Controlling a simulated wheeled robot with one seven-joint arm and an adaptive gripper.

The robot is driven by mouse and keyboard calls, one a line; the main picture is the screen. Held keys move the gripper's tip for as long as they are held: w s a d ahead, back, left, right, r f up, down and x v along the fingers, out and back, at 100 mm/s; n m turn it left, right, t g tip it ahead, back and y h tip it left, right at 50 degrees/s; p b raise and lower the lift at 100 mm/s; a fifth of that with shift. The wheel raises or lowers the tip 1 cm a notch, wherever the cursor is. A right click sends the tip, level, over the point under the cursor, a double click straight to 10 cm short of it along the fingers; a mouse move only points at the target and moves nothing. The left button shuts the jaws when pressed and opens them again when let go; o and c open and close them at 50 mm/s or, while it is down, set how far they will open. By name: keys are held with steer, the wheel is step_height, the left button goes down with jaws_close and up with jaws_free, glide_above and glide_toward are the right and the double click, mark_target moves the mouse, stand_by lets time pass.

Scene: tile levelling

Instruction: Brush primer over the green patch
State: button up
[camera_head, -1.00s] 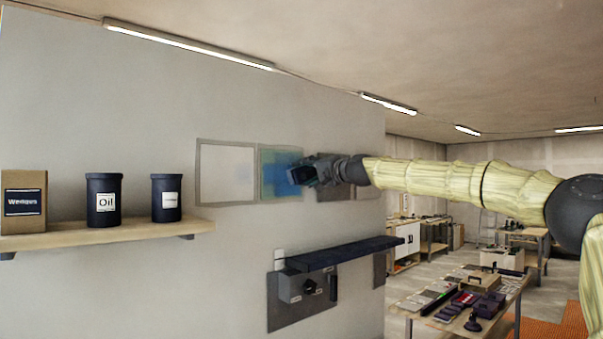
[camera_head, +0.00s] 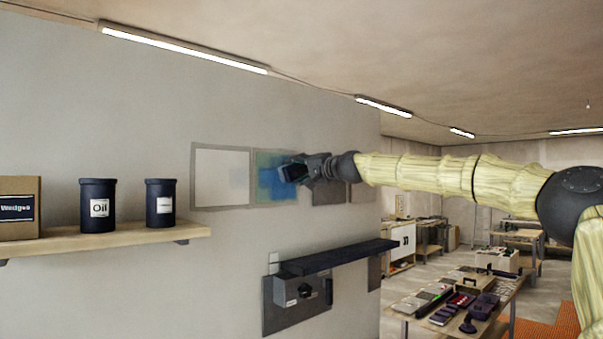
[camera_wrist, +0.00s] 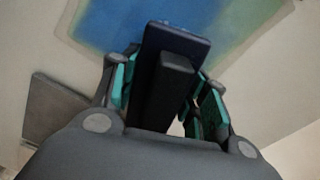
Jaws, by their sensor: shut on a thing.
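The green patch (camera_head: 263,163) is a framed square on the grey wall, with blue covering much of its middle and green left at its edges. It also shows at the top of the wrist view (camera_wrist: 236,22), blue on the left and green on the right. My gripper (camera_head: 292,172) is at the patch's right side, in front of the wall. In the wrist view my gripper (camera_wrist: 165,85) is shut on a dark brush (camera_wrist: 178,42), a block-shaped tool with a dark handle. The brush's head overlaps the blue area; its working face is hidden, so contact is unclear.
A pale framed panel (camera_head: 221,178) is left of the patch, and a grey panel (camera_head: 330,192) is partly behind my wrist. Below is a dark ledge (camera_head: 335,257) over a wall-mounted box (camera_head: 300,289). A wooden shelf (camera_head: 130,241) with dark cans stands at left.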

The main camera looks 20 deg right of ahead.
mark_target(259, 169)
steer(key=shift+s+a+b, duration=0.35)
steer(key=shift+s+a, duration=0.15)
steer(key=shift+a, duration=0.85)
steer(key=shift+s+a+b, duration=0.4)
steer(key=shift+s+a, duration=0.1)
steer(key=shift+a, duration=0.9)
steer(key=shift+s+a+b, duration=0.35)
steer(key=shift+s+a, duration=0.15)
steer(key=shift+a, duration=0.85)
steer(key=shift+a, duration=0.1)
steer(key=shift+s+a+b, duration=0.2)
steer(key=shift+s+a, duration=0.1)
steer(key=shift+a, duration=0.45)
steer(key=shift+s+a+b, duration=0.2)
steer(key=shift+s+a, duration=0.1)
steer(key=shift+a, duration=0.45)
steer(key=b+v, duration=0.2)
steer(key=v, duration=0.4)
steer(key=b+v, duration=0.1)
steer(key=v, duration=0.2)
steer(key=shift+r, duration=0.1)
